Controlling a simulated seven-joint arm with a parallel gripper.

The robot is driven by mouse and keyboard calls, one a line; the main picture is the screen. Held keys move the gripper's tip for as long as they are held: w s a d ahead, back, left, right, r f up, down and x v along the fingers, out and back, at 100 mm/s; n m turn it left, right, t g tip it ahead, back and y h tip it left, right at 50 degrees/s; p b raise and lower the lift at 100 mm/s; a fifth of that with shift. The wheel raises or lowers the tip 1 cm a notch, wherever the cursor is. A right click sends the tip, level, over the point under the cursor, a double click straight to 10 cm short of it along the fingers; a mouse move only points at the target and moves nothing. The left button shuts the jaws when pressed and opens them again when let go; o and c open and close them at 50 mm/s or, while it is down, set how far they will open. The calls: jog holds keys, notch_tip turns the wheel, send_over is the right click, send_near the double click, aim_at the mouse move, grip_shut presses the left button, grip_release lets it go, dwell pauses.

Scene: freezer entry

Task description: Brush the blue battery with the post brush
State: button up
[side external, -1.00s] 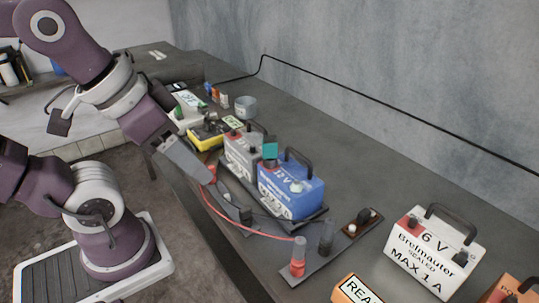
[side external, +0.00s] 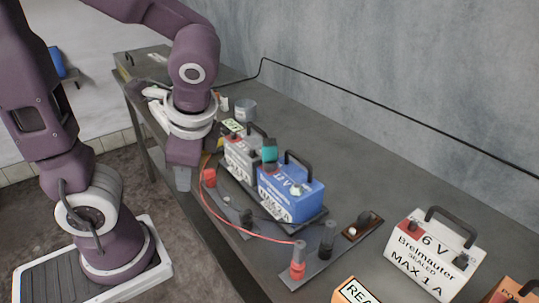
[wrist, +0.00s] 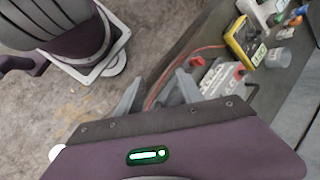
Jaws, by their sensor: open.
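The blue battery (side external: 291,192), marked 12 V with a black handle, stands upright on a dark tray. A grey 12 V battery (side external: 243,158) stands beside it, with a small teal block (side external: 269,150) between their tops. My gripper (side external: 183,180) points down at the bench's front edge, left of the batteries. In the wrist view my gripper (wrist: 158,92) has its fingers apart, with nothing seen between them. I cannot make out the post brush for certain. The yellow meter (wrist: 244,40) shows in the wrist view.
A red clamp (side external: 209,177) with a red cable lies close right of my gripper. Red and black posts (side external: 298,260) stand on a plate in front. A grey cup (side external: 245,108) is behind.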

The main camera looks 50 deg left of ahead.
jog(key=w+a+f+m+y, duration=0.2)
jog(key=w+m+y, duration=0.4)
jog(key=m, duration=0.1)
jog(key=m+t+y, duration=0.4)
jog(key=m+t, duration=0.5)
jog(key=m, duration=0.1)
send_near(270, 154)
jog(key=x, duration=0.4)
jog(key=shift+s+a+r, duration=0.2)
jog(key=shift+r, duration=0.15)
jog(key=shift+w, duration=0.3)
jog(key=x, duration=0.6)
jog(key=shift+w+a+f, duration=0.2)
jog(key=shift+a+f, duration=0.05)
jog(key=shift+f, duration=0.15)
grip_shut()
